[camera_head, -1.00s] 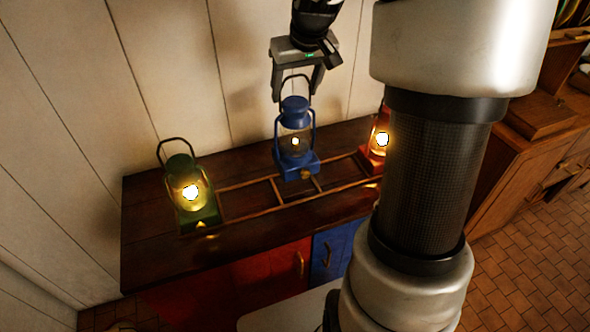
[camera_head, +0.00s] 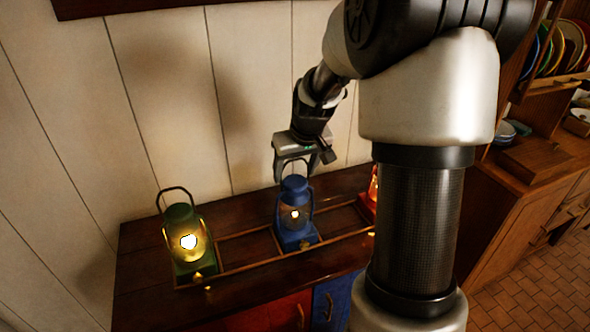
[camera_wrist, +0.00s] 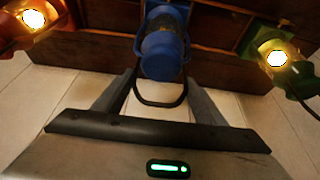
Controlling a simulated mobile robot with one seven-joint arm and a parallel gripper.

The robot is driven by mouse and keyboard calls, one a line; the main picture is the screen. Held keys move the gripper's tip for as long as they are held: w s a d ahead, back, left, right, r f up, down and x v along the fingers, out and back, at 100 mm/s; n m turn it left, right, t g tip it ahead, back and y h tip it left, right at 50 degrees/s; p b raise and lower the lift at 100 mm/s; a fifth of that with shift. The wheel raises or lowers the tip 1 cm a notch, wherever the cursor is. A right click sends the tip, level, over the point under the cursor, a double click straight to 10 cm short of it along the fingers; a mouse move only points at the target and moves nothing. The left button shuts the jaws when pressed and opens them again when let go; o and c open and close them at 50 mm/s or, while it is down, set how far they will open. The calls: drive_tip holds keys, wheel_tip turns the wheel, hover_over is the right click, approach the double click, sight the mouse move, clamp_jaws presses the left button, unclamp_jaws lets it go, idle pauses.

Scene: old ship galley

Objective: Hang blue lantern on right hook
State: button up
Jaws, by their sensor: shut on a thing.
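The blue lantern (camera_head: 295,212) is upright at the middle compartment of the wooden rack (camera_head: 235,268) on the dark counter. Its lamp glows. I cannot tell whether its base touches the counter. My gripper (camera_head: 294,174) is above it and shut on its wire handle. In the wrist view the dark handle loop (camera_wrist: 160,102) lies between the two fingers of my gripper (camera_wrist: 160,82), with the blue lantern (camera_wrist: 163,52) beyond. No hook can be made out in either view.
A lit green lantern (camera_head: 186,242) stands at the rack's left end. A lit red lantern (camera_head: 369,197) stands at the right, partly behind my arm. A dark wooden beam (camera_head: 150,6) crosses the pale plank wall (camera_head: 170,100) above. A shelf with plates (camera_head: 555,48) is at far right.

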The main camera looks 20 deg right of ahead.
drive_tip(key=shift+w, duration=0.1)
drive_tip(key=shift+f, duration=0.15)
drive_tip(key=o, duration=2.1)
drive_tip(key=shift+c, duration=0.2)
